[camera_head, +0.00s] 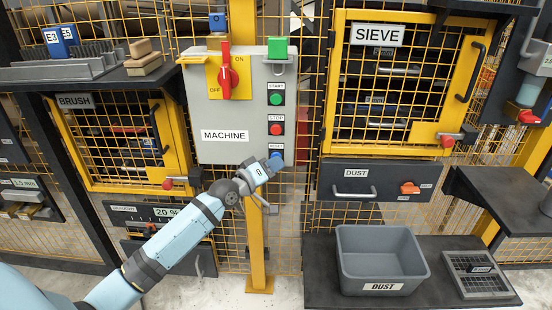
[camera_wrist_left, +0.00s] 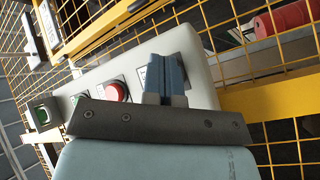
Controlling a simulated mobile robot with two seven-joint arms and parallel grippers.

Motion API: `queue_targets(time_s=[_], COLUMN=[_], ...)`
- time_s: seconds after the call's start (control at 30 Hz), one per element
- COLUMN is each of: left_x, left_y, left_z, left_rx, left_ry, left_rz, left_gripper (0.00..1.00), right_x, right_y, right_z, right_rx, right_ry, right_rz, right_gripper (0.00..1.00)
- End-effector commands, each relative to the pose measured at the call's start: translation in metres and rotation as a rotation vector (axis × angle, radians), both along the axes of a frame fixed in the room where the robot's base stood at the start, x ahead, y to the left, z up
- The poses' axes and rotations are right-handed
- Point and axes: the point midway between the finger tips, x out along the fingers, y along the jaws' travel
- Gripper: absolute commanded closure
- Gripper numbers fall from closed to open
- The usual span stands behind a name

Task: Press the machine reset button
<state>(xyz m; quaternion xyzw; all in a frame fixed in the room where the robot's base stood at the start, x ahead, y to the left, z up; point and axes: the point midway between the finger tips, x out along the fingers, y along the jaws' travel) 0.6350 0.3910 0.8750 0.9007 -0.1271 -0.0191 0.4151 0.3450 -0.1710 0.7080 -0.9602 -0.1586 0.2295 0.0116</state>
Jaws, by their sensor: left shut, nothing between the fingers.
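The grey machine control box (camera_head: 236,115) hangs on the fence, labelled MACHINE. Its right side carries a green start button (camera_head: 276,99), a red stop button (camera_head: 276,129) and, lowest, a RESET label (camera_head: 276,146). My left gripper (camera_head: 275,162) is just below that label, its fingers together and empty, pointing at the box. The reset button is covered by the fingers; whether they touch it I cannot tell. In the left wrist view the shut fingers (camera_wrist_left: 165,75) stand in front of the panel, beside the red stop button (camera_wrist_left: 115,92). My right gripper is not in view.
A red rotary switch (camera_head: 227,78) on a yellow plate sits at the box's upper left. A yellow post (camera_head: 257,240) stands below the box. The sieve door (camera_head: 388,85) and the grey dust bin (camera_head: 381,255) are to the right.

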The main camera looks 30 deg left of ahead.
Motion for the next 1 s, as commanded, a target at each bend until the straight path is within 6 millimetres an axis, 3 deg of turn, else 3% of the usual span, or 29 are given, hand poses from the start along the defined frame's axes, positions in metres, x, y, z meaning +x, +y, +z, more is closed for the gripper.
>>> queue_targets(time_s=[0.8,1.0], left_x=[-0.015,-0.027], left_y=[-0.009,-0.016], left_z=[0.000,0.003], left_rx=[0.000,-0.001], left_ry=[0.000,0.002], left_rz=[0.000,0.000], left_gripper=[1.00,1.00], right_x=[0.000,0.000], right_y=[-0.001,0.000], right_z=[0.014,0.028], right_rx=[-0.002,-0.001], right_ry=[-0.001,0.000], right_rz=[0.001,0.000], right_gripper=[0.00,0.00])
